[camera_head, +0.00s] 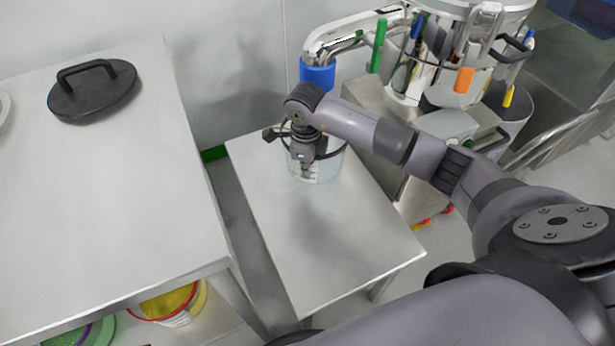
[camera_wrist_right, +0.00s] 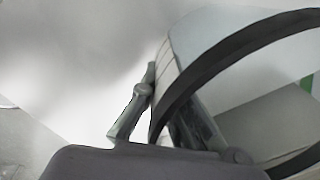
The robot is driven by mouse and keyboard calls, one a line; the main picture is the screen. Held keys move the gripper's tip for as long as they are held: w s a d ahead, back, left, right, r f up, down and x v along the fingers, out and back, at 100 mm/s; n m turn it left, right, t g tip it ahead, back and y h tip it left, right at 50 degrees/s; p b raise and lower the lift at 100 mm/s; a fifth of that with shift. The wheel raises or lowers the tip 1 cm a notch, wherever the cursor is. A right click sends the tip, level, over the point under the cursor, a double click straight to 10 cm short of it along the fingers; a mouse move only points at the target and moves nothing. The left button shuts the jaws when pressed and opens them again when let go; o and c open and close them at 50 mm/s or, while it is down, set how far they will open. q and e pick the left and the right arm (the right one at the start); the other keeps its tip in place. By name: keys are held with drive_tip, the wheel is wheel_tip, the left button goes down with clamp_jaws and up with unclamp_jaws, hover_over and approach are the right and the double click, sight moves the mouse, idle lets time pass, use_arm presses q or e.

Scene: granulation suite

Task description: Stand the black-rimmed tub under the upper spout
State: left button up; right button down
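The black-rimmed tub (camera_head: 325,168), clear-walled with a pale label, stands upright on the small steel table, near its back edge. The upper spout is a bent steel pipe with a blue collar (camera_head: 317,74); it ends just above the tub in the head view. My arm hides the gap between them. My right gripper (camera_head: 306,170) points down at the tub's near side. In the right wrist view, its fingers (camera_wrist_right: 165,85) lie on either side of the tub wall below the black rim (camera_wrist_right: 235,50) and appear closed on it. My left gripper is out of view.
The small table (camera_head: 350,250) is bare in front of the tub. A larger table (camera_head: 110,190) at left carries a black lid with a handle (camera_head: 92,88). Yellow and green containers sit below it. Steel machinery (camera_head: 460,70) with coloured handles stands at right.

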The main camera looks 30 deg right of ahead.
wheel_tip(320, 180, down, 3)
drive_tip(key=shift+s+r, duration=0.1)
drive_tip(key=shift+r, duration=0.05)
drive_tip(key=shift+f, duration=0.2)
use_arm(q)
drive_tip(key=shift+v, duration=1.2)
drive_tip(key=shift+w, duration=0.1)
use_arm(e)
drive_tip(key=c, duration=1.8)
unclamp_jaws()
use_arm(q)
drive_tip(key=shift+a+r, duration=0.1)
